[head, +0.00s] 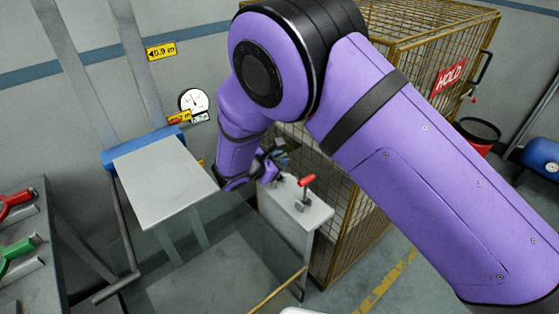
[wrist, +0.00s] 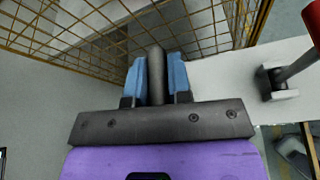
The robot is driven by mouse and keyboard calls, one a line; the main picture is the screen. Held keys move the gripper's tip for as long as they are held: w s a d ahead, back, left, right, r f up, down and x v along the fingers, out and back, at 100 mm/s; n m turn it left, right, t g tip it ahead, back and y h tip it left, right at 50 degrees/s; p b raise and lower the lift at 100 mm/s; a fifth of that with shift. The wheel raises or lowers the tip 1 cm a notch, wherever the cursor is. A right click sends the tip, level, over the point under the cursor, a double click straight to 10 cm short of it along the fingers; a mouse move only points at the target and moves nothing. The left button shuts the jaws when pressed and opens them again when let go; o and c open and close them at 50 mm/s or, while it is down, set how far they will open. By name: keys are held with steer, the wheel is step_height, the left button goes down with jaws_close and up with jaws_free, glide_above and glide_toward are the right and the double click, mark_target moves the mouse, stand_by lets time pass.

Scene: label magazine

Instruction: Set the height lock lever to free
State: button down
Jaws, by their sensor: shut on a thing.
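My gripper (wrist: 157,82) has its two blue fingers closed on a grey, round-ended rod (wrist: 156,75) that looks like a lever handle. No label on the rod is readable, so I cannot tell from the pictures whether it is the height lock lever. In the head view my gripper (head: 272,163) is at the back end of a white cabinet top (head: 309,216), partly behind my arm, and the rod is not clear there. A red-handled lever (head: 307,181) stands on that cabinet top, apart from my gripper; it also shows in the wrist view (wrist: 313,22).
A wire cage (head: 365,190) with a HOLD sign (head: 449,77) stands close behind the cabinet. A grey lift platform (head: 165,178) is at left, near a round dial (head: 193,101). A bench with red (head: 15,203) and green (head: 16,254) handles is far left.

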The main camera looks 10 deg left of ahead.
steer(key=c, duration=1.1)
jaws_free()
steer(key=shift+o, duration=0.2)
